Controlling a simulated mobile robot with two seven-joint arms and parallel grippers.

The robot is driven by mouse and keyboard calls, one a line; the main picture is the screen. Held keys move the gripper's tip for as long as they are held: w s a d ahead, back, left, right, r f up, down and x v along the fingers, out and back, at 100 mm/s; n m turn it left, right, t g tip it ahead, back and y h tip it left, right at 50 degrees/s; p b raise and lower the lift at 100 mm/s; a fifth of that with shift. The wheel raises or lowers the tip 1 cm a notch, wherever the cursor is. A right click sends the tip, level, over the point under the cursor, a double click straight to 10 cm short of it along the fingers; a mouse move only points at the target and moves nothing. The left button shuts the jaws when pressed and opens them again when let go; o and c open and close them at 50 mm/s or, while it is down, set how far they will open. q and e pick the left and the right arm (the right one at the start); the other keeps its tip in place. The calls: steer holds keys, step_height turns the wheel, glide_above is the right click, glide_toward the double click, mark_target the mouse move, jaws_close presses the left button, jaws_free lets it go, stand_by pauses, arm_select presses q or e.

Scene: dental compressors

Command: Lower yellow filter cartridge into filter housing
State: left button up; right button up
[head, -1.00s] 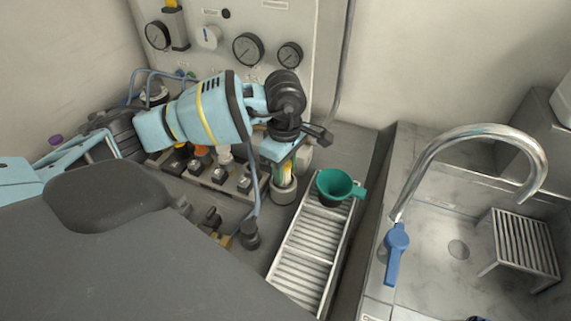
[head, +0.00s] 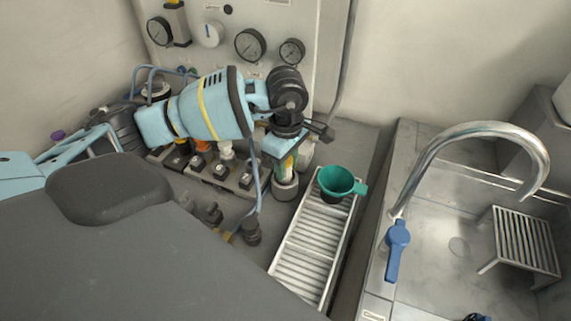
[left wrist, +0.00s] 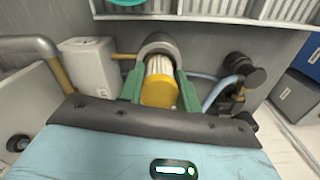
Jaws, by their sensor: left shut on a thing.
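My left gripper (head: 286,163) points down and is shut on the yellow filter cartridge (head: 289,167). The filter housing (head: 285,189), a grey round cup, stands directly under it. In the left wrist view the green fingers of my left gripper (left wrist: 159,90) hold both sides of the cartridge (left wrist: 158,92), which has a yellow end and white pleats. Its pleated far end meets the grey rim of the housing (left wrist: 157,46). How deep it sits inside is hidden. My right gripper is not in view.
A green funnel (head: 338,182) sits on a slatted white tray (head: 305,250) right of the housing. Valves and fittings (head: 222,172) crowd the left. A gauge panel (head: 270,20) stands behind. A sink with a curved tap (head: 470,130) is at the right.

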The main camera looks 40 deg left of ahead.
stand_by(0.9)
arm_select(q)
steer(key=shift+f+b, duration=0.35)
steer(key=shift+f, duration=0.35)
steer(key=o, duration=1.1)
step_height(320, 180, up, 8)
steer(key=shift+f, duration=0.1)
